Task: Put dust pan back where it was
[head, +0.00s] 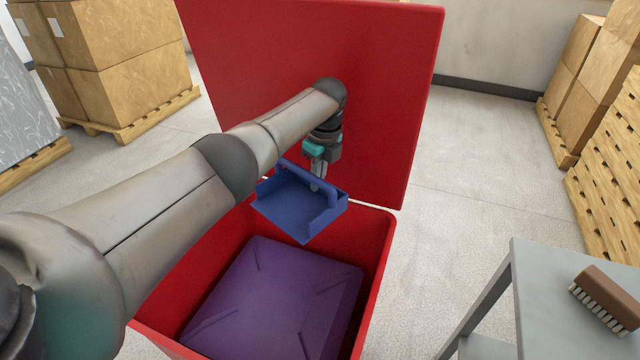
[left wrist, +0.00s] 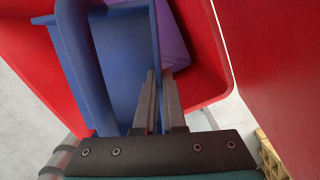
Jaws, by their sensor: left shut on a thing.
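The blue dust pan (head: 290,208) hangs in the air over the opening of a red bin (head: 378,250), near the raised red lid (head: 390,90). My left gripper (head: 317,180) comes down from above at the pan's right back part and is shut on it. In the left wrist view, the dust pan (left wrist: 122,60) fills the upper left and the gripper fingers (left wrist: 160,78) reach to its edge. The exact grip spot is partly hidden. My right gripper is not in view.
A purple flat-topped object (head: 280,300) lies inside the bin, below the pan. A grey table (head: 545,290) with a brown brush (head: 606,296) stands at the right. Pallets with boxes (head: 120,60) stand at the back left. Floor between bin and table is clear.

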